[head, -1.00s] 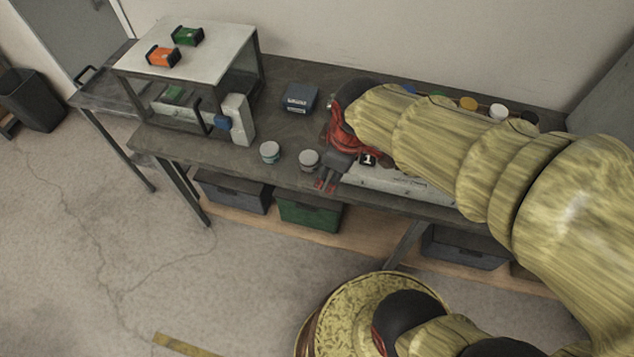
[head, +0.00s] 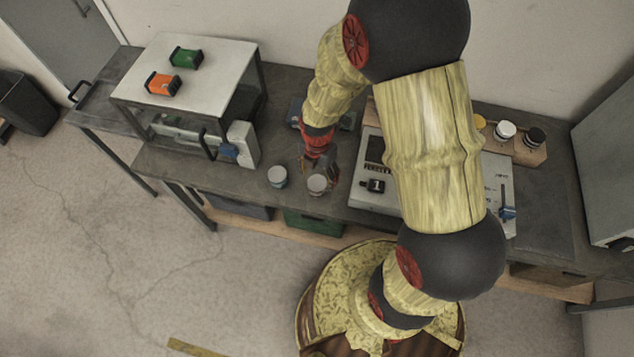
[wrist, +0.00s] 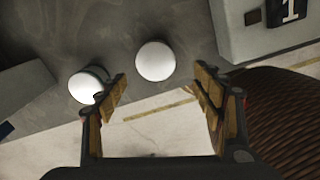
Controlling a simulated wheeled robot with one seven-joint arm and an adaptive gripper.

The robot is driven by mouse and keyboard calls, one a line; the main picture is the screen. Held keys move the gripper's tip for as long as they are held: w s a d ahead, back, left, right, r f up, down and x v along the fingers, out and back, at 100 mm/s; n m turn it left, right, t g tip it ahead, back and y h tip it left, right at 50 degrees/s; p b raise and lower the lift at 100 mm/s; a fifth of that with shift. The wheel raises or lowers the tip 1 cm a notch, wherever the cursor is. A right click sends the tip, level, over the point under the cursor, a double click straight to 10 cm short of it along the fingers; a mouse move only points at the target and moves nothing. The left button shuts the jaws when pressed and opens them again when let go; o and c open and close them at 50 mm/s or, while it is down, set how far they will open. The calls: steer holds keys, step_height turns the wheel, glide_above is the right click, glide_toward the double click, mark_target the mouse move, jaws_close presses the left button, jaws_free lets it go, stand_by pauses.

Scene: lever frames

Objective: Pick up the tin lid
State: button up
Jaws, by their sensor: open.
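Two small round tins with pale lids stand upright near the front edge of the workbench, one to the left (head: 277,175) and one to the right (head: 317,184). In the wrist view, the right tin's lid (wrist: 155,61) lies just beyond the gap between my fingertips, and the left tin's lid (wrist: 88,85) is beside my left finger, partly covered by it. My gripper (wrist: 160,84) is open and empty. In the head view my gripper (head: 322,172) is just behind the right tin; its fingertips are hard to make out there.
A box marked "1" (head: 375,186) sits on a pale panel right of the tins. A glass-sided case (head: 190,75) bearing an orange block (head: 163,83) and a green block (head: 186,58) stands left. Jars (head: 504,131) stand at back right. A dark bench strip before the case is clear.

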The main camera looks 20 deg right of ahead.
mark_target(316, 184)
steer(key=f, duration=0.3)
steer(key=f+b, duration=0.1)
steer(key=f, duration=0.1)
steer(key=shift+w+a+f, duration=0.1)
steer(key=shift+w+a, duration=0.1)
steer(key=shift+w, duration=0.05)
steer(key=c, duration=1)
